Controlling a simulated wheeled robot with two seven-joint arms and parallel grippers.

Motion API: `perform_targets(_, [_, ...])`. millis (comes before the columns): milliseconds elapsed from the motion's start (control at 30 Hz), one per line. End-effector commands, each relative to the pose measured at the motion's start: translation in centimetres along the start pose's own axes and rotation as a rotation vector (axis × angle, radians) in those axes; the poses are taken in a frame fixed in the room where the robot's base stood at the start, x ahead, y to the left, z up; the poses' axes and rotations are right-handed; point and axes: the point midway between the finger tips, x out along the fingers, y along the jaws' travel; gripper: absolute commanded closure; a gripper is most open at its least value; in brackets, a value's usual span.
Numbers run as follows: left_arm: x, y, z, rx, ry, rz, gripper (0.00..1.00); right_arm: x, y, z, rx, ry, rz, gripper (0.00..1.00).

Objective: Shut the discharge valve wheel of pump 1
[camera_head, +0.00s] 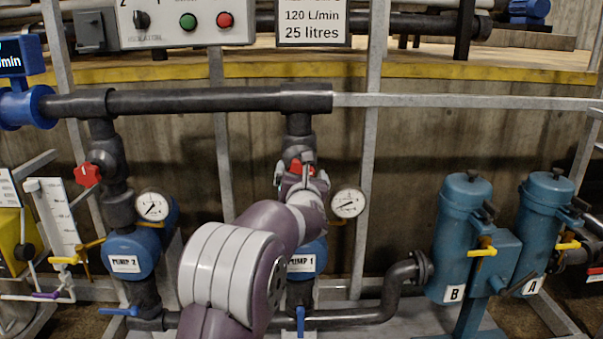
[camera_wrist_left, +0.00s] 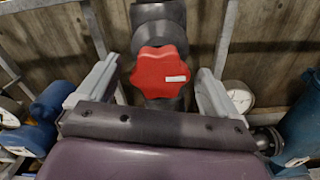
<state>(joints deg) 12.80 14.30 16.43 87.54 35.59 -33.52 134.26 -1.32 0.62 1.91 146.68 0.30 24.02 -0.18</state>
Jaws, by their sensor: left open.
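The red discharge valve wheel of pump 1 (camera_head: 296,166) sits on the black vertical pipe above the blue pump 1 (camera_head: 306,248). My arm and gripper partly hide it in the head view. In the left wrist view the lobed red wheel (camera_wrist_left: 155,72) shows whole, with a white mark at its right. My left gripper (camera_head: 307,172) is in front of the wheel. In the left wrist view the left gripper (camera_wrist_left: 158,66) is open, one finger on each side of the wheel, with a visible gap at each side. My right gripper is not in view.
Pump 2's red wheel (camera_head: 87,174) is to the left. A round gauge (camera_head: 348,203) is just right of the pump 1 wheel. A grey frame post (camera_head: 369,150) stands behind it. A black header pipe (camera_head: 210,100) runs above. Blue filters B (camera_head: 459,235) and A (camera_head: 543,225) are at right.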

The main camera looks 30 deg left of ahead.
Motion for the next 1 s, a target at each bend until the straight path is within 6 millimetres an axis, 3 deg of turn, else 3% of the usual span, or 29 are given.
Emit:
perform_targets(367, [1.09,0.00,-0.03,0.001,0.000,0.000,0.07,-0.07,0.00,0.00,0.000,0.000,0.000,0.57])
perform_targets(400, [1.09,-0.01,-0.04,0.001,0.000,0.000,0.10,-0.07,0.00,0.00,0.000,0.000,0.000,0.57])
perform_targets(567, [1.07,-0.02,-0.04,0.002,0.000,-0.001,0.60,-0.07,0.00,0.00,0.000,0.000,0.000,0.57])
perform_targets(1000, [1.05,-0.04,-0.03,0.057,-0.001,-0.001,0.60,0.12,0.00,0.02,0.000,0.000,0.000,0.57])
